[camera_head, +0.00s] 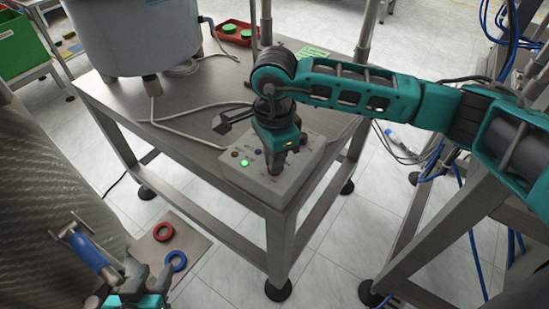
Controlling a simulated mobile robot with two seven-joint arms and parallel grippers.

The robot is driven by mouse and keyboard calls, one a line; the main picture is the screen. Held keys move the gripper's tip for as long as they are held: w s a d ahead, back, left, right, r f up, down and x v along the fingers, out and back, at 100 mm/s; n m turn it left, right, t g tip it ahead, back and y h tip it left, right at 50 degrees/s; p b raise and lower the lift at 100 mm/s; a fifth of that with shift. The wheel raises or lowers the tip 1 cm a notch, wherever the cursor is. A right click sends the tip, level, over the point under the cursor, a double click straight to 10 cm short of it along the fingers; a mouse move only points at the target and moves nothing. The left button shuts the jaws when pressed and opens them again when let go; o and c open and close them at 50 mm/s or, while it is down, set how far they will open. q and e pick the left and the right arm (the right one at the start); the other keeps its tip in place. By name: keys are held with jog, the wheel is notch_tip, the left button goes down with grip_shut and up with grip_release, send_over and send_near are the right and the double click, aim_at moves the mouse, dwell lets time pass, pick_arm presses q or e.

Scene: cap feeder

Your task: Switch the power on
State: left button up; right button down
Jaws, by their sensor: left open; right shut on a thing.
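A light grey control box (262,191) sits on the corner of the metal table. My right gripper (274,168) points down onto the box, right of these buttons. It is shut on a small reddish part of the box's top, mostly hidden by the fingers; I cannot tell which way that part is turned. My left gripper (152,282) is open at the bottom left, low and away from the box.
A large grey drum (135,40) stands on the metal table (185,98), with a pale cable beside it. A red tray (238,32) with green caps is at the back. Red (163,232) and blue (176,261) rings lie near my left gripper. A metal frame with blue hoses stands right.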

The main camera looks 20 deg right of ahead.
dwell(0.3)
jog(key=c, duration=1.2)
grip_release()
jog(key=shift+r, duration=0.1)
notch_tip(320, 180, up, 13)
jog(key=shift+p, duration=0.45)
